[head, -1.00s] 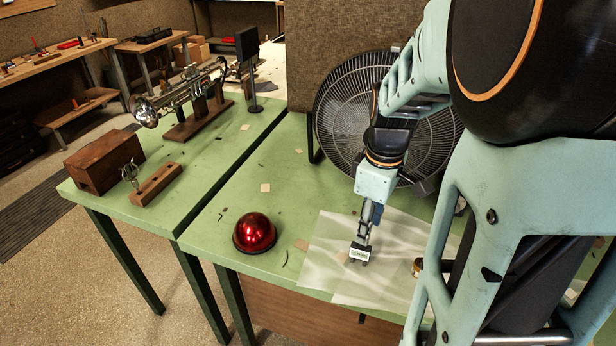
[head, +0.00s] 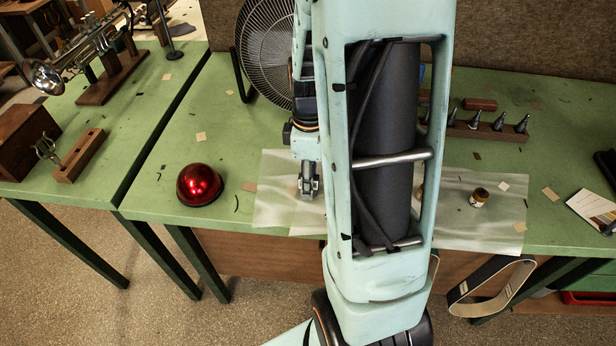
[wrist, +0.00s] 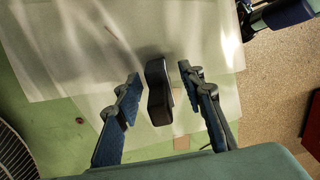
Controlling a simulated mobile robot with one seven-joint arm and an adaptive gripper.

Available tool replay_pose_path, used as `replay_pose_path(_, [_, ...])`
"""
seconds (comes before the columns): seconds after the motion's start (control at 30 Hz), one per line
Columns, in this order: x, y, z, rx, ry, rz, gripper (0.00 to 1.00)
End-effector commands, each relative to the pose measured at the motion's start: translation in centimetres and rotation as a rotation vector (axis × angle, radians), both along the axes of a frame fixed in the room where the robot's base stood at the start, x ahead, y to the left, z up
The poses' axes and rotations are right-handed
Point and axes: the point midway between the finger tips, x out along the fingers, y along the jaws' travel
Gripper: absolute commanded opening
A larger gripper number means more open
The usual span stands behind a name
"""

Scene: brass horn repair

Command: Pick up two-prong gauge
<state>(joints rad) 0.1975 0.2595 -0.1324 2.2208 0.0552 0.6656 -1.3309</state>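A small metal piece with prongs (head: 46,149) stands at a slotted wooden block (head: 80,155) on the left green table; it looks like the two-prong gauge, though it is too small to be sure. My gripper (head: 309,186) hangs over the translucent sheet on the right table, far to the right of that piece. In the wrist view, my gripper (wrist: 158,72) has its two fingers spread apart. A dark curved piece (wrist: 157,100) shows between them, with gaps on both sides; I cannot tell what it is.
A red dome (head: 200,185) sits left of the sheet (head: 272,205). A fan (head: 268,50) stands behind my arm. A wooden box (head: 22,140) and a brass horn on a stand (head: 90,45) are on the left table. A small jar (head: 478,197) stands at right.

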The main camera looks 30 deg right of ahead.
Motion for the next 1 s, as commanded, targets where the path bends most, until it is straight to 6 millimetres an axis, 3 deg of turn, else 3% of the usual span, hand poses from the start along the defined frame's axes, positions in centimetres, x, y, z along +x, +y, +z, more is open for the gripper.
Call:
replay_pose_path(0.13, [-0.03, -0.02, -1.17, -0.001, 0.001, -0.001, 0.36])
replay_pose_path(0.37, [0.02, -0.02, -1.21, -0.001, -0.002, -0.001, 0.36])
replay_pose_path(0.7, [0.02, -0.02, -1.19, -0.001, -0.002, -0.001, 0.0])
replay_pose_path(1.0, [0.04, -0.02, -1.15, -0.001, -0.002, -0.001, 0.0])
